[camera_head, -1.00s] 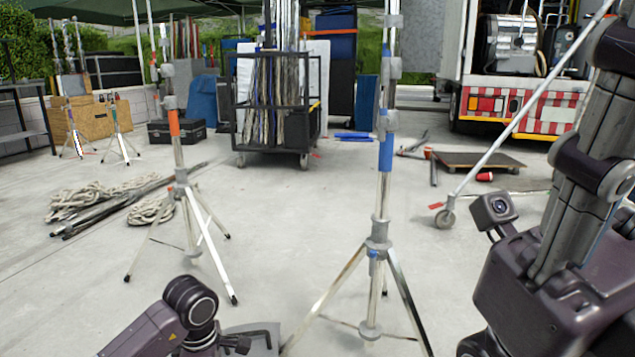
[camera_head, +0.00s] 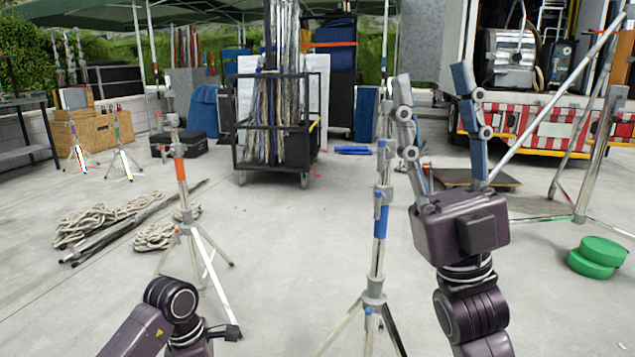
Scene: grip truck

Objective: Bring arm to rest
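My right gripper (camera_head: 432,82) stands upright at right of centre in the head view. Its two jointed fingers with blue pads are spread apart, with nothing between them. Its dark purple palm is below, on the wrist coming up from the bottom edge. My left arm (camera_head: 172,301) shows only in part at the bottom left, and its gripper is not visible. A light stand with a blue band (camera_head: 380,221) stands just left of my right gripper in the picture. I cannot tell their gap in depth.
A tripod with an orange band (camera_head: 181,170) stands left of centre. A wheeled cart (camera_head: 275,147), a truck (camera_head: 560,132) and a low dolly (camera_head: 470,178) are farther back. Green discs (camera_head: 598,256) lie at right.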

